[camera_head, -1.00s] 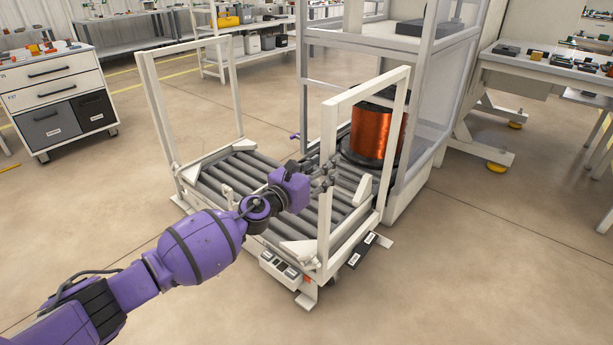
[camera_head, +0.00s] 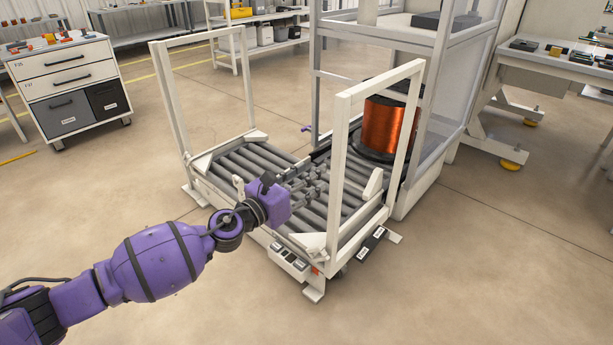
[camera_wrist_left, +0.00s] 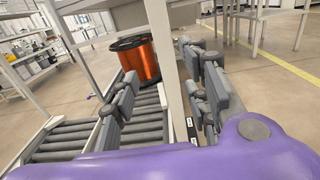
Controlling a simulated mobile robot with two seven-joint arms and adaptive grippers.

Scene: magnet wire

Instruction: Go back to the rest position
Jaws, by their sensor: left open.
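My left gripper (camera_head: 311,184) is open and empty above the grey rollers of the white roller cart (camera_head: 235,161). Its purple arm comes in from the lower left. In the left wrist view the gripper's fingers (camera_wrist_left: 160,100) stand apart, with a cart post showing between them. The copper wire spool (camera_head: 383,128) stands upright on a dark base inside the machine frame, beyond the gripper and apart from it. The spool also shows in the left wrist view (camera_wrist_left: 139,62). My right gripper is in no view.
The cart's near upright frame (camera_head: 341,160) stands just right of the gripper, and another frame (camera_head: 161,100) stands at its left end. A drawer cabinet (camera_head: 70,88) is at the far left. A workbench (camera_head: 560,68) is at the right. The floor in front is clear.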

